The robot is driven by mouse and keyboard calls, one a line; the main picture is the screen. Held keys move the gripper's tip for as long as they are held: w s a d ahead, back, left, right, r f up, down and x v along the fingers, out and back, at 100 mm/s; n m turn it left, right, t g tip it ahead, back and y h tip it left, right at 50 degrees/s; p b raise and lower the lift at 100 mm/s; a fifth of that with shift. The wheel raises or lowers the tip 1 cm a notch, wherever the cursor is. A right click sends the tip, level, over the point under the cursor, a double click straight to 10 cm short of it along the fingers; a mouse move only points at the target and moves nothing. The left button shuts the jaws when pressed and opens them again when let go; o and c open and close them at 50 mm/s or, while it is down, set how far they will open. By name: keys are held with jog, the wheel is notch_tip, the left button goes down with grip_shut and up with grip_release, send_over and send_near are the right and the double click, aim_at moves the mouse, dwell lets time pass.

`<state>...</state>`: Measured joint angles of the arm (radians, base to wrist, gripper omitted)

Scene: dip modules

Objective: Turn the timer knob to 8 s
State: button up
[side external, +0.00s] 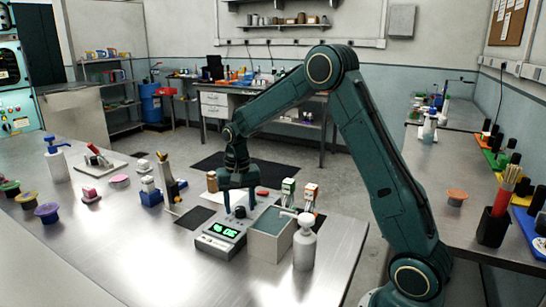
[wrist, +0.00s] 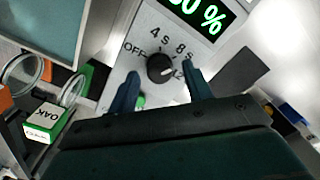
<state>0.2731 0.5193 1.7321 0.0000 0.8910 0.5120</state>
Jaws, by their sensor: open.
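The timer knob (wrist: 159,68) is a small black dial on a light grey panel, ringed by the marks OFF, 4 s, 8 s and 12. A pale mark on the knob appears to point toward the 12. The knob's box (side external: 220,238) has a lit green display and stands on the metal bench. My gripper (wrist: 161,75) is open, with one finger on each side of the knob and visible gaps in the wrist view. In the side view my gripper (side external: 239,204) points down over the back of the box. Whether the fingertips reach knob height is unclear.
A grey open-topped tank (side external: 270,240) stands right beside the box, with a white bottle (side external: 304,243) in front. Labelled clips, one reading OAK (wrist: 45,122), are near the tank. A blue block and a holder stand left of the box.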

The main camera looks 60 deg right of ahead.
aim_at(240, 207)
notch_tip(240, 207, up, 14)
jog(key=shift+f, duration=0.25)
dwell(0.4)
jog(key=s+a+r+n+t, duration=0.1)
jog(key=s+a+r+n, duration=0.2)
jog(key=s, duration=0.4)
jog(key=s+a+r+n+t, duration=0.1)
jog(key=s+a+r+t, duration=0.15)
jog(key=s+a, duration=0.3)
jog(key=s+a+f+n+t, duration=0.1)
jog(key=s+a+n, duration=0.1)
jog(key=s, duration=0.5)
jog(key=s+a+f+n+t, duration=0.1)
jog(key=s+a+f+n, duration=0.1)
jog(key=s, duration=0.5)
jog(key=shift+s+f+n, duration=0.25)
jog(key=shift+s+n, duration=0.15)
jog(key=shift+n, duration=0.1)
